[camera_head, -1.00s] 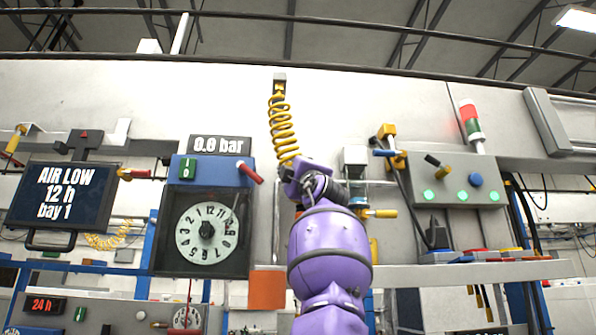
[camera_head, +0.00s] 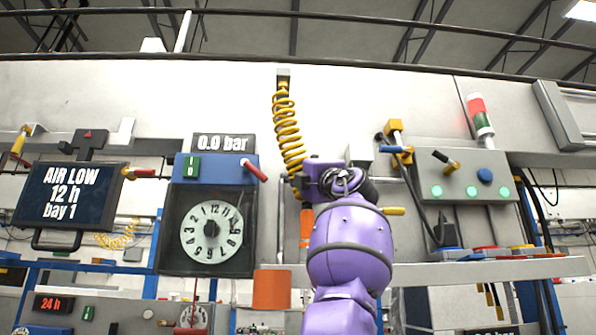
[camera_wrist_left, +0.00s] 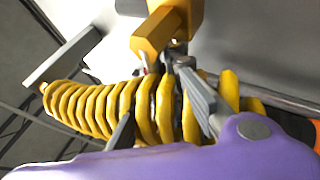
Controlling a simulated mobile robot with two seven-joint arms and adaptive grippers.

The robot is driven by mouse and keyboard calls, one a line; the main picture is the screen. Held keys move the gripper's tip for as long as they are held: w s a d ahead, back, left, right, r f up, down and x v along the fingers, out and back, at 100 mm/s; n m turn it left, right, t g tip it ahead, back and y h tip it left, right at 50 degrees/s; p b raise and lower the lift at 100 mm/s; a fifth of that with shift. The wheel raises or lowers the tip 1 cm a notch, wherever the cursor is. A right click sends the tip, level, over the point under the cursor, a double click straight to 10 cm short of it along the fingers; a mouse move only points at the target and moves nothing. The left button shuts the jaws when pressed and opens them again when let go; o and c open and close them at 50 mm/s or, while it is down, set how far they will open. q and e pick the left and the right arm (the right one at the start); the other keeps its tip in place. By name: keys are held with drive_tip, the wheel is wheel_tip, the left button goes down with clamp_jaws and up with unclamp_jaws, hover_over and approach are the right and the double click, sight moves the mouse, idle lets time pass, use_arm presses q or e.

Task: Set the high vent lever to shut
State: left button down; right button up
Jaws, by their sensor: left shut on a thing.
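Several levers show on the wall, and I cannot tell by label which one is the high vent lever. A blue-handled lever (camera_head: 392,150) sits on a yellow valve at the upper right. A yellow-handled lever (camera_head: 394,211) is below it, partly behind my arm. A red-handled lever (camera_head: 256,171) is on the blue gauge box. My left gripper (camera_head: 308,178) is at the lower end of a yellow coiled hose (camera_head: 287,125). In the left wrist view its fingers (camera_wrist_left: 160,112) straddle the coils (camera_wrist_left: 95,105), and it is shut on them. My right gripper is out of view.
An orange hanging handle (camera_head: 306,226) is just below the gripper. The dial gauge (camera_head: 211,228) and "0.0 bar" display (camera_head: 223,143) stand left. A control box (camera_head: 462,180) with green lights is right. A shelf (camera_head: 480,271) runs below. The wall above is mostly clear.

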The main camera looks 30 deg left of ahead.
use_arm(q)
drive_tip(key=shift+a+f, duration=0.1)
drive_tip(key=c, duration=1.7)
unclamp_jaws()
drive_tip(key=v, duration=1.2)
